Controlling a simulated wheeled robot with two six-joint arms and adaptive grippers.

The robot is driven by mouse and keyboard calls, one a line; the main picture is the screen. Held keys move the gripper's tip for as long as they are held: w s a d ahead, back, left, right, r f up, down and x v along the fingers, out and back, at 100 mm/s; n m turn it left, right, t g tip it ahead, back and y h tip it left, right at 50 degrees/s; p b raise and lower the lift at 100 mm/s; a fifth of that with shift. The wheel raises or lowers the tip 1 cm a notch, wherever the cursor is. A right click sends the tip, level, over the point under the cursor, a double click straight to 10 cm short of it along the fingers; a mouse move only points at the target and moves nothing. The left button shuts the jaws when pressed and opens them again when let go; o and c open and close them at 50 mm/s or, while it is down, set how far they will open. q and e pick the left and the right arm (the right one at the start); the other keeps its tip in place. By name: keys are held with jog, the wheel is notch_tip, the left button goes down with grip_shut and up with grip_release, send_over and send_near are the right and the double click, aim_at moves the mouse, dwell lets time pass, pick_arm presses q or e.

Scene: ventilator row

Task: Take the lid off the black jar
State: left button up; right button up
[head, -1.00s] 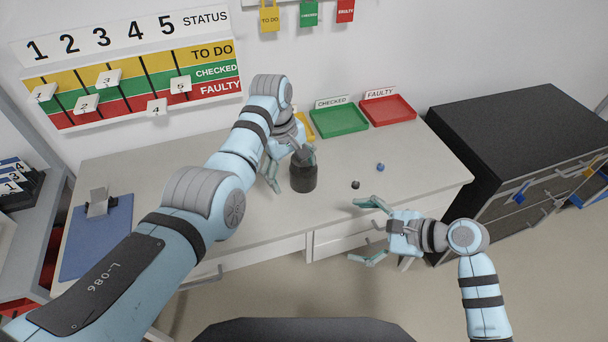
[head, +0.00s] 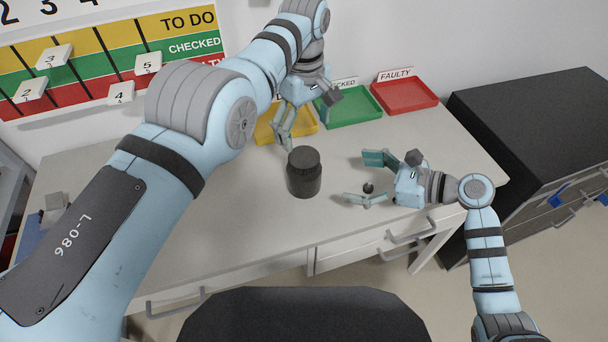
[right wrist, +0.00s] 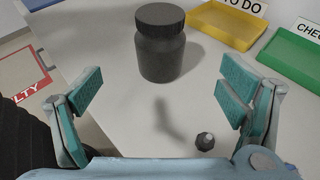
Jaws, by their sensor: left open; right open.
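The black jar (head: 304,176) stands upright on the table with its dark lid (head: 304,157) on top. In the right wrist view the jar (right wrist: 161,55) and its lid (right wrist: 160,15) show ahead, between the open fingers. My left gripper (head: 284,132) is open, behind and a little left of the jar, apart from it, above the table near the yellow tray. My right gripper (head: 370,178) is open to the right of the jar, low over the table, its fingers pointing at the jar and not touching it.
Yellow (head: 300,122), green (head: 350,108) and red (head: 408,96) trays line the back. A black cabinet (head: 530,120) stands right.

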aim_at(304, 170)
pick_arm(q)
jog(key=shift+a, duration=0.1)
pick_arm(e)
jog(key=x, duration=1.4)
jog(key=shift+w+a+f, duration=0.1)
jog(key=shift+a+f, duration=0.1)
pick_arm(q)
jog(key=shift+s, duration=0.1)
pick_arm(e)
jog(key=shift+c, duration=0.6)
